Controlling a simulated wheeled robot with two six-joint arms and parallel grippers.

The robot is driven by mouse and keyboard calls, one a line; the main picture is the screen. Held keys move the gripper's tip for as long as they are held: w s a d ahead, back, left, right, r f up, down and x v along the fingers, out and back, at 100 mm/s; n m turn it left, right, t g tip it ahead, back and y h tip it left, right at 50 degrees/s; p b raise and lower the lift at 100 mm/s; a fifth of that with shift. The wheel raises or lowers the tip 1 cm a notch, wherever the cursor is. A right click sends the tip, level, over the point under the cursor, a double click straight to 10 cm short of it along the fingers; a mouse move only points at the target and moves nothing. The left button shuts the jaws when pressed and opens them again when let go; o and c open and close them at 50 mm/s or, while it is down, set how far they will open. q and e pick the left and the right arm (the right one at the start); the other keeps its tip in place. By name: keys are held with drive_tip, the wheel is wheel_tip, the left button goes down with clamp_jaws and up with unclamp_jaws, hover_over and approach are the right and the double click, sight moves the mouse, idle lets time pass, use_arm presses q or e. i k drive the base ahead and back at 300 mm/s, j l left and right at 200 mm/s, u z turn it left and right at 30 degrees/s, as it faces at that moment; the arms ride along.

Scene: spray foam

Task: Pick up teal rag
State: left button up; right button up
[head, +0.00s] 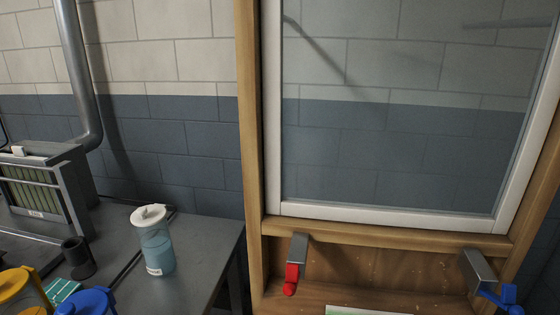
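A small flat teal piece with lighter markings (64,292) lies on the dark grey table at the lower left. It looks like the teal rag, but it is partly hidden and too small to be sure. A yellow object (18,288) is to its left, and a blue object (88,302) is just in front of it to the right, both cut off by the bottom edge. Neither of my grippers shows in the head view.
On the table (200,262) stand a see-through bluish container with a white lid (155,248), a black cup (78,258) and a grey filter box (42,185). A wood-framed window (252,150) stands right, with red-handled (292,278) and blue-handled (498,296) metal clamps below.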

sight(61, 289)
drive_tip(key=u, duration=1.4)
